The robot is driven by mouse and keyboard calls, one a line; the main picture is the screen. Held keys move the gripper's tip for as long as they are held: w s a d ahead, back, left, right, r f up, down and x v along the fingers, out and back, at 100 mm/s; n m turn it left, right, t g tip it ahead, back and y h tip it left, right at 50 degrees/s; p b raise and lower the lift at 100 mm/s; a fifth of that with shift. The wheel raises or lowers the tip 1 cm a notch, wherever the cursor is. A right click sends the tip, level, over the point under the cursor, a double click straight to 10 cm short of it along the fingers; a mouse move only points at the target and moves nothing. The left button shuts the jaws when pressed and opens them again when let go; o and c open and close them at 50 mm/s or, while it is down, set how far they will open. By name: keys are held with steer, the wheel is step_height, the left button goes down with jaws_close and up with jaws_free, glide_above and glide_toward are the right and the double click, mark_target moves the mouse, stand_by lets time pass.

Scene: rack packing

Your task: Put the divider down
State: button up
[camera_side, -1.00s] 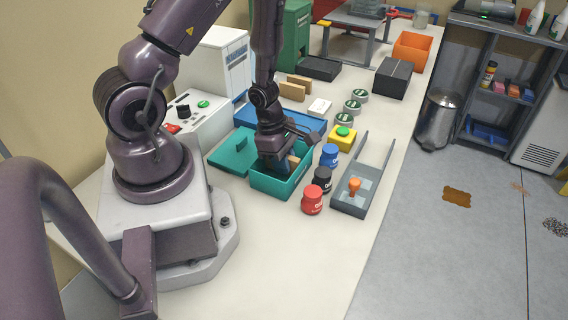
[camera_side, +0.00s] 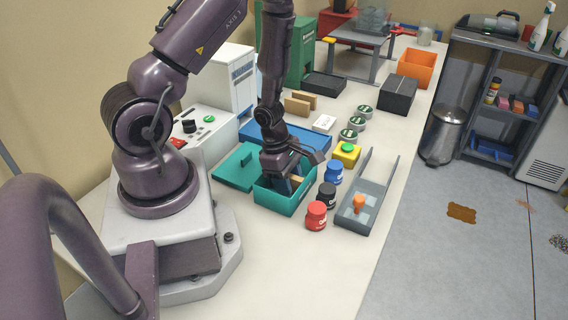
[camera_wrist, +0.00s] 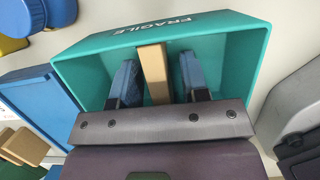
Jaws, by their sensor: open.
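The tan divider (camera_wrist: 153,72) stands on edge inside the teal box (camera_wrist: 230,70), which is marked FRAGILE, in the wrist view. My gripper (camera_wrist: 157,80) is open, with one blue finger on each side of the divider. Gaps show between the divider and both fingers. In the side view my gripper (camera_side: 291,181) is down in the teal box (camera_side: 285,203), and only a small part of the divider (camera_side: 298,180) shows. The lower ends of the divider and fingers are hidden by the box wall and my gripper.
A teal lid (camera_side: 238,166) lies left of the box and a blue tray (camera_side: 290,143) behind it. Blue (camera_side: 334,173), black (camera_side: 327,196) and red (camera_side: 316,216) jars stand close on the right. Two more tan boards (camera_side: 297,105) stand farther back. The front table is clear.

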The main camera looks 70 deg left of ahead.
steer(key=v, duration=1.1)
steer(key=shift+r, duration=0.35)
steer(key=w+d+r+m+t, duration=0.1)
steer(key=w+d+r+m, duration=0.1)
steer(key=d+r+m, duration=0.85)
steer(key=s+d+r+m+t+y, duration=0.2)
steer(key=s+r+m, duration=0.3)
steer(key=r+m, duration=0.7)
steer(key=m, duration=0.4)
steer(key=shift+s, duration=0.2)
